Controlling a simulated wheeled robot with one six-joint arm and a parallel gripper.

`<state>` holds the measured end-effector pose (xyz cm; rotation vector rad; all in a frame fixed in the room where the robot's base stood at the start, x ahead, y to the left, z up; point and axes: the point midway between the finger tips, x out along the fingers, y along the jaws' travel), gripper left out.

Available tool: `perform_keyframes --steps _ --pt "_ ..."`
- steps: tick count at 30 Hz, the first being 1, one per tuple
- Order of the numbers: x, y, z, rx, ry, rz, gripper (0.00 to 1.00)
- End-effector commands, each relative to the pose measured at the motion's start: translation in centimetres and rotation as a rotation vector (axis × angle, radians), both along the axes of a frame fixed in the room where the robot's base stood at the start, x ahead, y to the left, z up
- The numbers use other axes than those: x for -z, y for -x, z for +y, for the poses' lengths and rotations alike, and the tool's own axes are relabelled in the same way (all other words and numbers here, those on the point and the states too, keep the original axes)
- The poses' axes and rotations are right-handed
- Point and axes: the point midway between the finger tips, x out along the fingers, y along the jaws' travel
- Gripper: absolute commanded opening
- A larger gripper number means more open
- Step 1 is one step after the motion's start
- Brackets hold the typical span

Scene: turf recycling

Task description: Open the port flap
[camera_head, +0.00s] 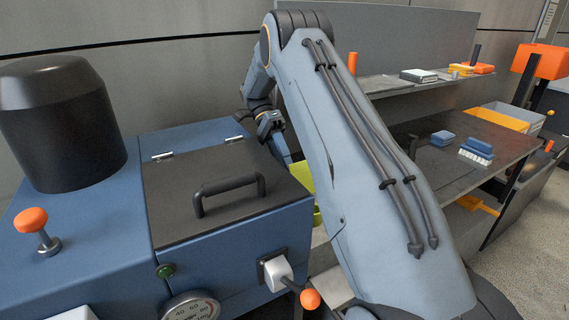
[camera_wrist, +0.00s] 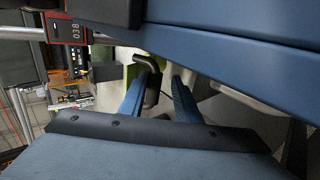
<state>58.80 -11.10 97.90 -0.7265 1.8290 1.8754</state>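A blue machine (camera_head: 100,240) fills the left of the head view. Its dark hinged lid (camera_head: 180,190) lies shut, with a black handle (camera_head: 229,188) on top; I cannot tell whether this is the port flap. My gripper (camera_head: 280,150) is beyond the lid's right side, partly behind my arm, pointing down. In the wrist view its two blue fingers (camera_wrist: 160,88) stand apart. A black curved bar (camera_wrist: 150,68), like a handle, shows at the left finger and in the gap; contact is unclear. A blue panel (camera_wrist: 235,60) lies close by.
A yellow-green container (camera_head: 302,176) is beside the machine.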

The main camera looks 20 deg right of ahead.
Motion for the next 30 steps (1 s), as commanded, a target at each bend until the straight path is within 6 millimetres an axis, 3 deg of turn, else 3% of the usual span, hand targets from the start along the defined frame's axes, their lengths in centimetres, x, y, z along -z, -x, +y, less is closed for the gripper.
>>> perform_keyframes --steps 3,20,23,30 --pt "0.5 0.1 -0.1 0.000 -0.001 0.003 0.36" --pt "-0.2 0.0 -0.1 0.002 -0.001 0.000 0.36" --pt "-1.3 0.0 -0.1 0.002 -0.001 -0.001 0.36" --pt "-5.8 0.1 -0.1 0.002 -0.001 -0.002 0.36"
